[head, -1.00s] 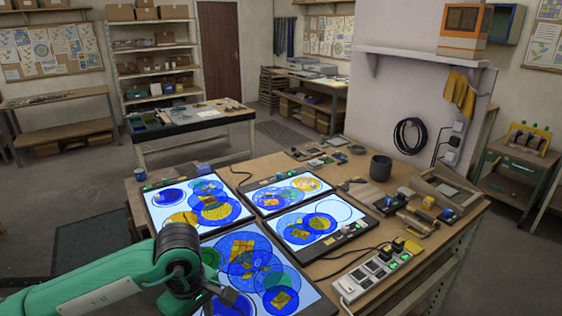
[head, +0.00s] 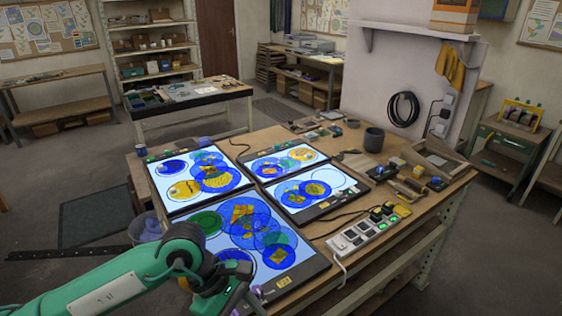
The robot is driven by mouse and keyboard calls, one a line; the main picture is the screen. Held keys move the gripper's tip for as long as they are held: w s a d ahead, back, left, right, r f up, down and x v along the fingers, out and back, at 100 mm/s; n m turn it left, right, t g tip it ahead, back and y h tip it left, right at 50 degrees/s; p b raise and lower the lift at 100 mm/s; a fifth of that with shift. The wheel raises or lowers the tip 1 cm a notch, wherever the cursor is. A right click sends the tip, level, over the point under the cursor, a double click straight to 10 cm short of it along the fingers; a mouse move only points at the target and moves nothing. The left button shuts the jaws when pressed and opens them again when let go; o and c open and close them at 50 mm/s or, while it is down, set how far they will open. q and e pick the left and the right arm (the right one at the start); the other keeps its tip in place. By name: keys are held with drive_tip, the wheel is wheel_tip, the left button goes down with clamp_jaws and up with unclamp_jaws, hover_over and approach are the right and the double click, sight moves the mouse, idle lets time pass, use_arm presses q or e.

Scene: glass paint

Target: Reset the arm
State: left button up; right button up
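My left arm (head: 115,282) is green with dark joints and comes in from the lower left. Its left gripper (head: 240,298) is at the bottom edge over the near corner of the large front light panel (head: 312,270). The fingers are partly cut off and dark, so I cannot tell whether they are open or shut. A small purple piece (head: 257,291) shows beside it; I cannot tell whether they touch. My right gripper is not in view.
Lit panels with blue and yellow glass discs cover the table's left half, including a back left panel (head: 165,205) and a right panel (head: 352,191). A power strip (head: 362,232), a dark cup (head: 374,139) and wooden blocks (head: 408,185) stand right. A bucket (head: 146,228) is left of the table.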

use_arm(q)
drive_tip(key=s+d+r+n+g+h, duration=0.2)
drive_tip(key=s+d+r+n+h, duration=0.2)
drive_tip(key=d+r+h, duration=0.5)
drive_tip(key=w+a+r+n+t+h, duration=0.3)
drive_tip(key=w+r+n+t+h, duration=0.2)
drive_tip(key=r+n+t+h, duration=0.6)
drive_tip(key=w+a+f+n+t+y, duration=0.4)
drive_tip(key=n+t+y, duration=0.4)
drive_tip(key=n, duration=0.5)
drive_tip(key=w+a+f+n+t+y, duration=0.25)
drive_tip(key=a+n+t+y, duration=0.35)
drive_tip(key=n+y, duration=0.45)
drive_tip(key=a+f+n+g+y, duration=0.4)
drive_tip(key=a+f+n+y, duration=0.35)
drive_tip(key=f+n, duration=0.45)
drive_tip(key=s+a+f+n+g, duration=0.35)
drive_tip(key=s+f+g, duration=0.35)
drive_tip(key=s+f, duration=0.3)
drive_tip(key=s+a+f+n+g, duration=0.2)
drive_tip(key=s+f+n+g, duration=0.2)
drive_tip(key=s+f+g, duration=0.45)
wheel_tip(320, 180, down, 32)
drive_tip(key=s, duration=0.3)
drive_tip(key=s+a+f, duration=0.3)
drive_tip(key=s+f, duration=1.5)
drive_tip(key=f, duration=0.1)
drive_tip(key=shift+s, duration=0.25)
